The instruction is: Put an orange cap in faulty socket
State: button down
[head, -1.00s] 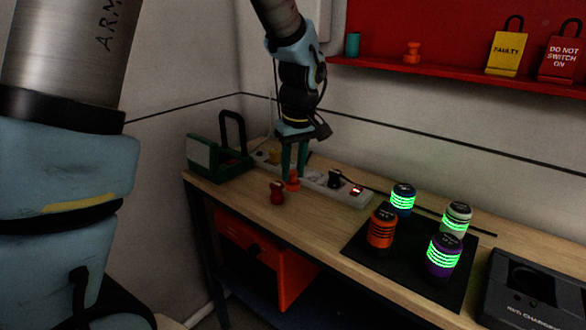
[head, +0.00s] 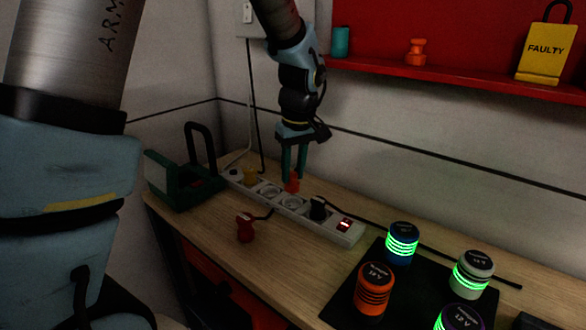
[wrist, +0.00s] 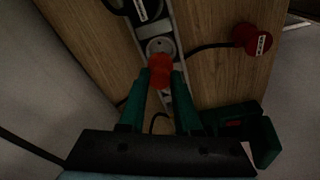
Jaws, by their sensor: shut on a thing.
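My gripper (head: 293,177) points down over the white power strip (head: 345,232) and is shut on an orange cap (head: 292,185). The cap also shows between the green fingertips in the wrist view (wrist: 161,69). A round socket (wrist: 160,46) shows just beyond the cap in the wrist view. The cap is over the strip; whether it touches a socket I cannot tell. Which socket is faulty is not clear.
A red plug (head: 245,228) with a cord lies on the table in front of the strip. A green box (head: 183,180) stands at the left. Glowing canisters (head: 402,243) stand on a black mat at right. A second orange cap (head: 415,52) is on the red shelf.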

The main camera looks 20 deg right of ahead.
aim_at(294, 182)
jog(key=shift+f+b, duration=1.2)
jog(key=shift+f, duration=0.75)
jog(key=shift+s+f+b, duration=0.1)
jog(key=shift+f+b, duration=0.2)
jog(key=shift+f, duration=0.25)
jog(key=c, duration=0.9)
grip_release()
notch_tip(294, 182, up, 11)
jog(key=s+p, duration=0.1)
jog(key=p, duration=0.7)
jog(key=shift+s, duration=0.3)
